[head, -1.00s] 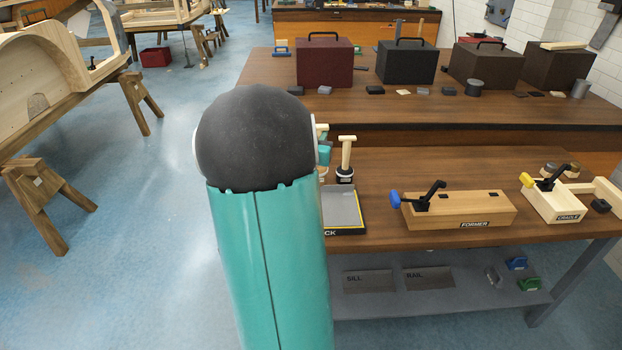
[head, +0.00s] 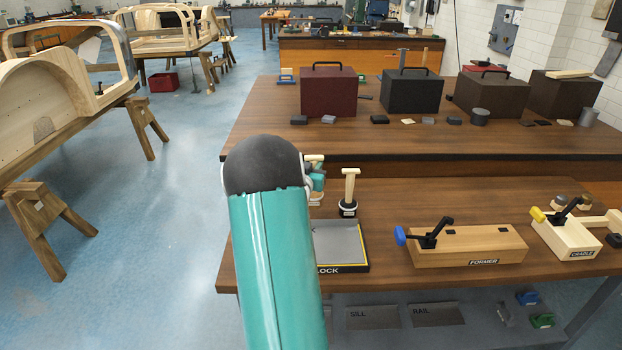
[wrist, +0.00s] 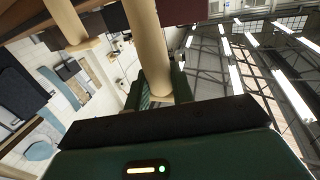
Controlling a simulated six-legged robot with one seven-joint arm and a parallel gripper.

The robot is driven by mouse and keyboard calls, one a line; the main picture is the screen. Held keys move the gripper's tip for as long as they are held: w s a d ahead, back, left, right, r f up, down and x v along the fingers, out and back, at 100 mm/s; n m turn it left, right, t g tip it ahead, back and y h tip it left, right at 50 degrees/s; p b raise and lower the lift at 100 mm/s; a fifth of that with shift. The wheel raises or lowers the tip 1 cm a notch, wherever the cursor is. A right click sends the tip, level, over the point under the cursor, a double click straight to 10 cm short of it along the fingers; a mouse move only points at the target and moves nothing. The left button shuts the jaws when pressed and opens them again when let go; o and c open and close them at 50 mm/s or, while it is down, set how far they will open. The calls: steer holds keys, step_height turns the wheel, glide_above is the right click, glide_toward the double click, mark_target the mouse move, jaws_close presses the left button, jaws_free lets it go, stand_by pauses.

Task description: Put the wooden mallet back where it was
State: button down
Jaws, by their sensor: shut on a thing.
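My gripper (head: 317,181) is partly hidden behind my teal arm, above the left part of the near bench. It is shut on a pale wooden handle (wrist: 146,45), which runs between the fingers in the wrist view. A pale top (head: 314,159) shows just above the gripper in the head view. Whether this is the mallet I cannot tell; its lower end is hidden. A similar T-topped wooden tool (head: 350,185) stands upright in a black labelled cup just right of the gripper. A pale mallet-like piece (head: 603,223) lies at the far right beside the cradle block.
A grey tray (head: 340,268) with a label ending in LOCK is at the bench's front edge. The FORMER block (head: 466,246) and CRADLE block (head: 566,236) have clamp levers. Several boxes stand on the rear bench (head: 270,135). Bench surface between cup and FORMER is clear.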

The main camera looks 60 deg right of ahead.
steer(key=f, duration=0.1)
steer(key=w+d+f, duration=0.1)
steer(key=d+f, duration=0.1)
steer(key=shift+w, duration=0.4)
steer(key=shift+w+d+f, duration=0.1)
steer(key=shift+f, duration=1.65)
steer(key=c, duration=1.2)
jaws_free()
steer(key=a, duration=0.4)
steer(key=s+a, duration=0.1)
steer(key=a, duration=0.3)
steer(key=s+a, duration=0.1)
steer(key=a, duration=0.3)
